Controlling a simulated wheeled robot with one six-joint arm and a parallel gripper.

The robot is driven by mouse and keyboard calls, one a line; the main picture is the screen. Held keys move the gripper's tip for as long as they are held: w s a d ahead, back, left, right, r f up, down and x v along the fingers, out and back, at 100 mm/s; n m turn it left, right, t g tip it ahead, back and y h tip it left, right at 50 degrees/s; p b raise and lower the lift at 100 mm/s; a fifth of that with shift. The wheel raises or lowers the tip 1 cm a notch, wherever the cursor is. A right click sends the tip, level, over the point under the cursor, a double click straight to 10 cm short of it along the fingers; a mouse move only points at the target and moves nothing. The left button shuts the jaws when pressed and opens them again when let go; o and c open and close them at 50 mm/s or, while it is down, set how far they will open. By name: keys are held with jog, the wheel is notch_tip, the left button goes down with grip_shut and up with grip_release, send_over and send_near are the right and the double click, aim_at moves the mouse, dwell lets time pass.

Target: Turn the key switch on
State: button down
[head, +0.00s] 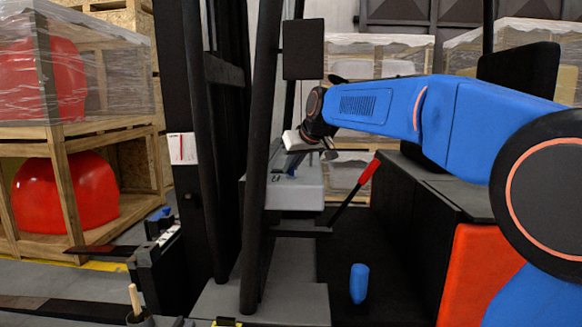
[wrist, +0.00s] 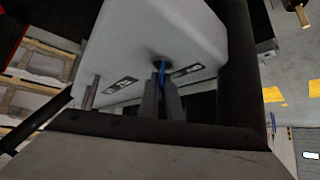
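The key switch is on a pale grey console box (head: 295,196), which fills the upper middle of the wrist view (wrist: 150,35). A thin blue key (wrist: 163,70) stands out of a dark round hole in the box face. Dark label plates with pale lettering, too small to read surely, lie on either side of it. My gripper (wrist: 161,92) is at the key, its two grey fingers close together on either side of the blue shaft, and it looks shut on it. In the head view my gripper (head: 291,165) is at the console, the key mostly hidden.
Dark upright posts (head: 262,160) stand just left of the console. A lever with a red grip (head: 368,172) rises to its right. A blue pedal-like piece (head: 359,283) is below on the dark floor. Crates with red nosecones (head: 65,190) stand far left.

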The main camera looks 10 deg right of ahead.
jog(key=shift+m+h, duration=0.8)
jog(key=shift+m, duration=0.2)
jog(key=c, duration=2)
grip_release()
jog(key=v, duration=1.7)
jog(key=shift+s+a, duration=0.15)
jog(key=shift+s, duration=0.25)
